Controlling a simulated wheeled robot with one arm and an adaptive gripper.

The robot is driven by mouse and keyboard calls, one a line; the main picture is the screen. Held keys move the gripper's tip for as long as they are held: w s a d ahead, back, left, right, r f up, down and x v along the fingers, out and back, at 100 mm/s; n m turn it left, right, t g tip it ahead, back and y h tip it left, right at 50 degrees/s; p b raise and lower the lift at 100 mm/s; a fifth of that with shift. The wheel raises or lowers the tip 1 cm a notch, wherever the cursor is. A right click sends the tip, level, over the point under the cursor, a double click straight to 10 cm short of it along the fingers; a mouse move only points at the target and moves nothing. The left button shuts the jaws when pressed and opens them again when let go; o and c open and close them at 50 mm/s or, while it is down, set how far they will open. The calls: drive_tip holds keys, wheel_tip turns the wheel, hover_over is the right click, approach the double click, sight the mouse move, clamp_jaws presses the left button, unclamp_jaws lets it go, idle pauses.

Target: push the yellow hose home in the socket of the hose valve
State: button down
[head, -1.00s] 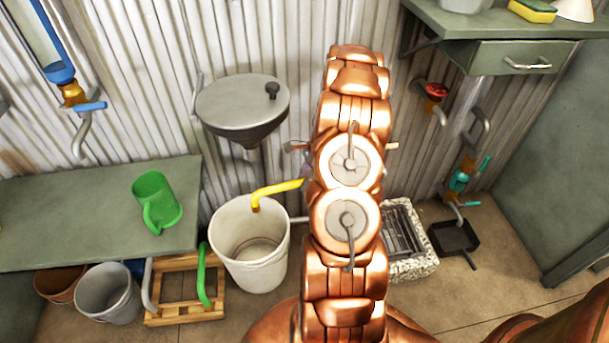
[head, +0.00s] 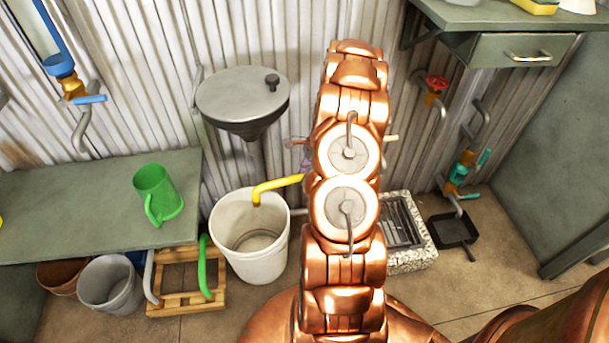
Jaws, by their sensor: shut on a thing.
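The yellow hose (head: 275,187) shows left of my arm. Its free end bends down over the rim of a white bucket (head: 250,262), and its other end runs right, behind my arm. My gripper is hidden behind my own copper-coloured arm, which fills the middle of the head view. The hose valve and its socket are not clearly seen. Small stubs show at both sides of my arm, and a small purple part (head: 306,166) shows near the hose. I cannot tell how the hose sits in the socket.
A grey basin (head: 242,95) hangs on the corrugated wall. A bench (head: 90,215) with a green mug (head: 160,196) is at left. A wooden crate (head: 185,305) and a grey bucket (head: 108,285) stand below. A stone-rimmed drain (head: 408,262) and black tray (head: 454,230) lie right.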

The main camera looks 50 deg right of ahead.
drive_tip(key=shift+f, duration=1.9)
idle(1.4)
drive_tip(key=c, duration=0.9)
unclamp_jaws()
drive_tip(key=shift+r, duration=0.15)
wheel_tip(320, 180, up, 10)
drive_tip(key=shift+f, duration=0.15)
